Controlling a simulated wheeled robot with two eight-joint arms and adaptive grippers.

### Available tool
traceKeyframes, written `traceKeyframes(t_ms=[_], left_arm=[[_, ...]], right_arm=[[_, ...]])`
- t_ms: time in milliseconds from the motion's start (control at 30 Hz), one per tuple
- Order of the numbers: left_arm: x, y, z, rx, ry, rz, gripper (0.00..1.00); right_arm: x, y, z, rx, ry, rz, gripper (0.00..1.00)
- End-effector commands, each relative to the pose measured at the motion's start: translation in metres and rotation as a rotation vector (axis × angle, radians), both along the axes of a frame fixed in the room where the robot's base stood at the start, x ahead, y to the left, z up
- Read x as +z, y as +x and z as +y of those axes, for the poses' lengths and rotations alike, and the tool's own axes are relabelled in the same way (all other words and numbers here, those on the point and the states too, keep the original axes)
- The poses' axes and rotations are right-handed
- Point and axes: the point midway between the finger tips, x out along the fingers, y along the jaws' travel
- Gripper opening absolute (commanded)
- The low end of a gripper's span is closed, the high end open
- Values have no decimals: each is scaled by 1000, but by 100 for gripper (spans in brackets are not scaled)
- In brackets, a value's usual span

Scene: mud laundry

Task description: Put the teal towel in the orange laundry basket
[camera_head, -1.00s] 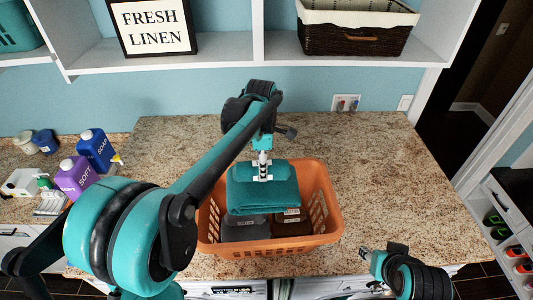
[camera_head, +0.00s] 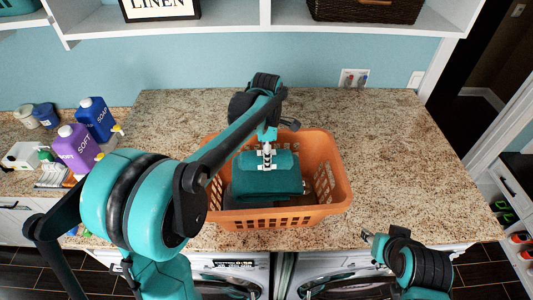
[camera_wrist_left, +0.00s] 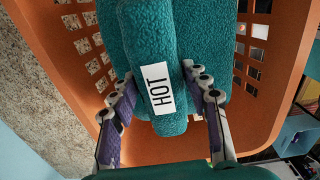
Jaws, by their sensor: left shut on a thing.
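The teal towel (camera_head: 268,176) is folded and hangs from my left gripper (camera_head: 267,160), inside the rim of the orange laundry basket (camera_head: 328,162) on the counter. In the left wrist view, the fingers of my left gripper (camera_wrist_left: 163,120) are shut on a rolled fold of the towel (camera_wrist_left: 140,40). A white label reading HOT (camera_wrist_left: 160,90) shows on it. The basket (camera_wrist_left: 75,70) surrounds the towel there. Whether the towel rests on the bottom is hidden. My right gripper (camera_head: 368,239) is low at the counter's front edge, apart from the basket; its jaw opening is too small to judge.
A purple bottle (camera_head: 77,148), a blue soap bottle (camera_head: 96,120) and small cups stand at the left of the granite counter (camera_head: 400,150). The counter right of the basket is clear. Shelves with a dark wicker basket (camera_head: 365,10) hang above. Washing machines stand below.

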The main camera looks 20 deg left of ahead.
Motion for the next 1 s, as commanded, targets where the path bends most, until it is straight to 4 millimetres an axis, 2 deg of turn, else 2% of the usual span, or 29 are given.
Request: traceKeyframes(t_ms=[233,267,333,367,733,867,1000], left_arm=[[0,0,0,0,0,0,0],[0,0,0,0,0,0,49],[0,0,0,0,0,0,67],[0,0,0,0,0,0,71],[4,0,0,0,0,0,71],[22,0,0,0,0,0,71],[53,0,0,0,0,0,71]], right_arm=[[0,0,0,0,0,0,40],[0,0,0,0,0,0,40],[0,0,0,0,0,0,40],[0,0,0,0,0,0,40],[0,0,0,0,0,0,40],[0,0,0,0,0,0,40],[0,0,0,0,0,0,40]])
